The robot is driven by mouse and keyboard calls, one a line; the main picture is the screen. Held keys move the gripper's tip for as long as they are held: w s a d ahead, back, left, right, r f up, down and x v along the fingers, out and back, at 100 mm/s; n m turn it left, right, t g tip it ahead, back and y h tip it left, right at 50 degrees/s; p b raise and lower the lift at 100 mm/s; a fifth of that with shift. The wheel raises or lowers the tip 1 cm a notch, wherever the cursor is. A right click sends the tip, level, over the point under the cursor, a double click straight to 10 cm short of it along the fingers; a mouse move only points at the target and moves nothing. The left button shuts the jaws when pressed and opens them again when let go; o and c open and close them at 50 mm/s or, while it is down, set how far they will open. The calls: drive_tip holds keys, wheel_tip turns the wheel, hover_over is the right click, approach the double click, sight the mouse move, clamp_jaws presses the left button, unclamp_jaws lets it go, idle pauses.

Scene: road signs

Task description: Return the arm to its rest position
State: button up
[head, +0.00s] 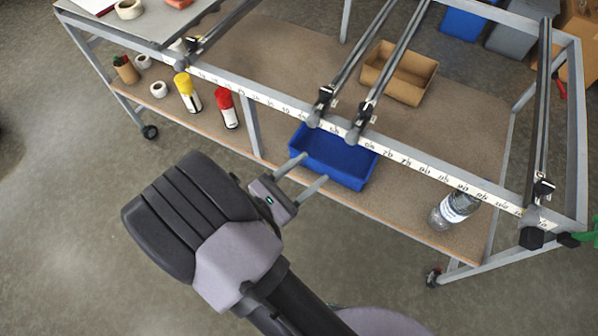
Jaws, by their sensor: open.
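My gripper (302,176) is in the middle of the head view, with its two pale fingers spread apart and nothing between them. My dark arm reaches up from the bottom of the view and bends at a bulky joint left of the gripper. The fingers point up and right toward a blue bin (335,158) on the lower shelf of a metal-framed workbench (257,128). In the picture the fingertips lie near the bin's left side; I cannot tell the distance in depth.
Clamp bars (375,70) cross the frame above. The concrete floor (70,230) at left is clear.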

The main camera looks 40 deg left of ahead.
drive_tip(key=s, duration=0.3)
drive_tip(key=shift+a, duration=0.1)
